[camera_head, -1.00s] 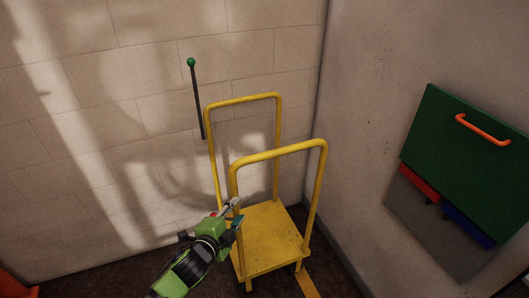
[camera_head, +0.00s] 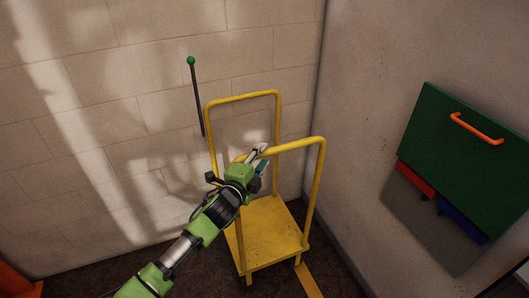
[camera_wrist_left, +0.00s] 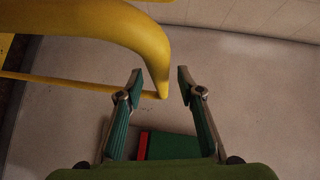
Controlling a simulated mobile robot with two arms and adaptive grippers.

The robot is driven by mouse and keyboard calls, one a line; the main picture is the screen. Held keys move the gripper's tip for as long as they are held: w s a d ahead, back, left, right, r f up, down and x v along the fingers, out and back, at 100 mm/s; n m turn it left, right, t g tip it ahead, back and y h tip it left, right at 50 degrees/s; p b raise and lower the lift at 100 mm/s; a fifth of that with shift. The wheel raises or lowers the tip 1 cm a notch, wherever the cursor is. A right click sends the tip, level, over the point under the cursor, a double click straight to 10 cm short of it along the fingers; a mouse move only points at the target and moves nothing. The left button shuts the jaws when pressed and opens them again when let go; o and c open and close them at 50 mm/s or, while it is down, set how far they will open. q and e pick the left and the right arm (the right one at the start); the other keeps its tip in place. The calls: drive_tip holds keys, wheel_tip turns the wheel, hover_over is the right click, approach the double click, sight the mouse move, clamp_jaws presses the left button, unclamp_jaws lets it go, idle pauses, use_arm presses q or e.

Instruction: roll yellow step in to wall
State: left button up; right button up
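The yellow step (camera_head: 268,228) stands on the floor in the corner, with a flat yellow platform and two yellow hoop rails. The block wall (camera_head: 110,150) is behind it. My left gripper (camera_head: 262,158) is at the upper left bend of the near rail. In the left wrist view, my left gripper (camera_wrist_left: 159,80) is open. The bent yellow rail (camera_wrist_left: 110,22) comes down to between its fingertips, and I cannot tell whether they touch it. My right gripper is not in view.
A green panel with an orange handle (camera_head: 476,128) is on the right wall, above red and blue parts. A yellow floor strip (camera_head: 307,282) lies in front of the step. An orange object shows at the lower left.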

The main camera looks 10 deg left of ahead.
use_arm(q)
drive_tip(key=shift+x, duration=1.3)
